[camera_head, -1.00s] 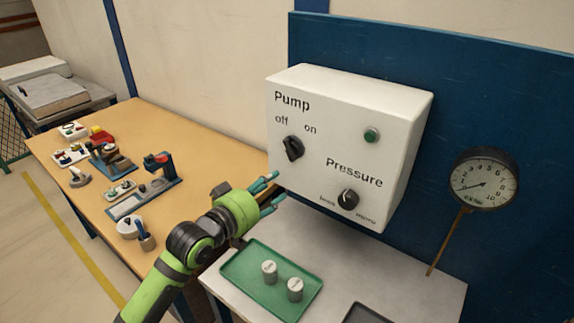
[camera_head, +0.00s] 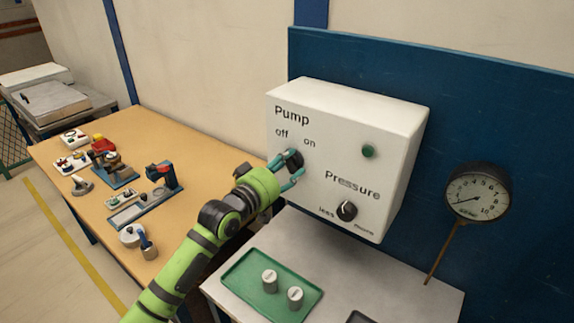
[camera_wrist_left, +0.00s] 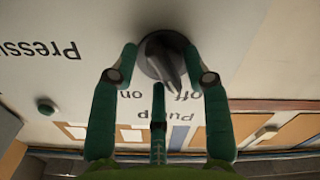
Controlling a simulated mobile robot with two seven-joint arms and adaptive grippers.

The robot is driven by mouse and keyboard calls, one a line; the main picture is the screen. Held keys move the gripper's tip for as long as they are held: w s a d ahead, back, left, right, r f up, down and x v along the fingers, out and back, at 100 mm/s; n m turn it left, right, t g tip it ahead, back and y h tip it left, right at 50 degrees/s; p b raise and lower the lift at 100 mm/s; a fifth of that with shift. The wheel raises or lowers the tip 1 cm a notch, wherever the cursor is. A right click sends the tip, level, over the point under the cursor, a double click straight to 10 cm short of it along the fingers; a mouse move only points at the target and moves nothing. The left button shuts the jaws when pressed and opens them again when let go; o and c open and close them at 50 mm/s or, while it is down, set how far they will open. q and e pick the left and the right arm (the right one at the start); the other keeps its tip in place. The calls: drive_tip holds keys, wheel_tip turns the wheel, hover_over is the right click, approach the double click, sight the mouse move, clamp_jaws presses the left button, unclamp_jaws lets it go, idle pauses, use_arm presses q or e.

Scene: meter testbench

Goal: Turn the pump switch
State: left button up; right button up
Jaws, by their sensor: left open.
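The pump switch (camera_head: 294,160) is a black rotary knob on the front of the white control box (camera_head: 400,130), below the words "Pump", "off" and "on". My left gripper (camera_head: 292,172) is open at the switch, its teal fingers on either side of it. In the left wrist view, the pump switch (camera_wrist_left: 166,58) sits between the open fingertips of my left gripper (camera_wrist_left: 168,62), and its pointer ridge leans toward the "off" label. I cannot tell whether the fingers touch the knob. My right gripper is not in view.
The pressure knob (camera_head: 347,210) and a green lamp (camera_head: 368,151) are on the same box. A gauge (camera_head: 478,192) stands at the right. A green tray (camera_head: 240,284) with two weights lies below on the grey table. A wooden bench (camera_head: 190,215) with tools is at the left.

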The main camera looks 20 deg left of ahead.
use_arm(q)
clamp_jaws()
drive_tip(key=shift+m, duration=0.3)
drive_tip(key=m, duration=0.5)
drive_tip(key=shift+f+m, duration=0.1)
drive_tip(key=shift+m, duration=0.2)
drive_tip(key=m, duration=0.5)
drive_tip(key=shift+f+m, duration=0.1)
drive_tip(key=shift+m, duration=0.2)
drive_tip(key=shift+a, duration=0.1)
unclamp_jaws()
